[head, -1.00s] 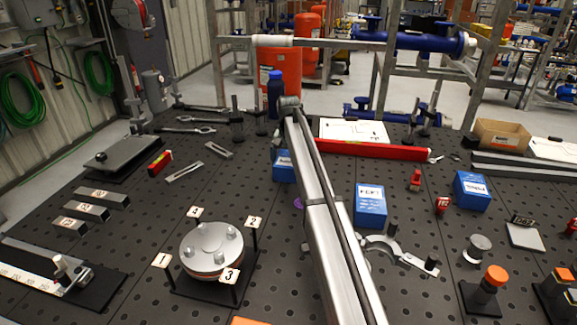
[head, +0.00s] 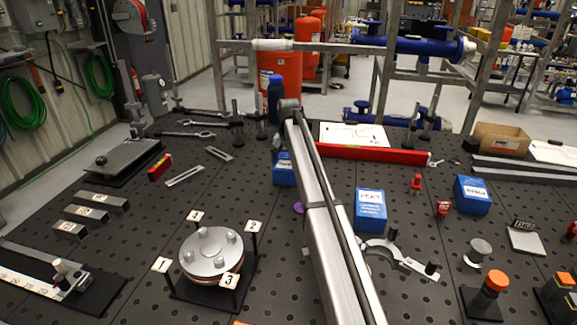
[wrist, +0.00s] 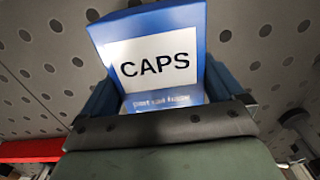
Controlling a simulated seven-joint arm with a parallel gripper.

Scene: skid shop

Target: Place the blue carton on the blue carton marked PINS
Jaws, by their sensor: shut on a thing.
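A blue carton with a white label reading CAPS (wrist: 160,62) fills the middle of the wrist view. My gripper (wrist: 163,95) is shut on it, with a finger at each side. In the head view, a blue carton beside my arm (head: 284,174), partly hidden by it, appears to be the held one. I cannot tell whether it touches the table. Two other blue cartons with white labels stand apart on the table: one right of my arm (head: 370,212) and one farther right (head: 472,197). Their labels are too small to read surely, so I cannot tell which is PINS.
A long red bar (head: 375,152) lies behind the cartons. A curved metal clamp (head: 400,258) lies close in front of the middle carton. Small red items (head: 442,208) stand between the two right cartons. A round flange fixture (head: 211,252) stands left of my arm.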

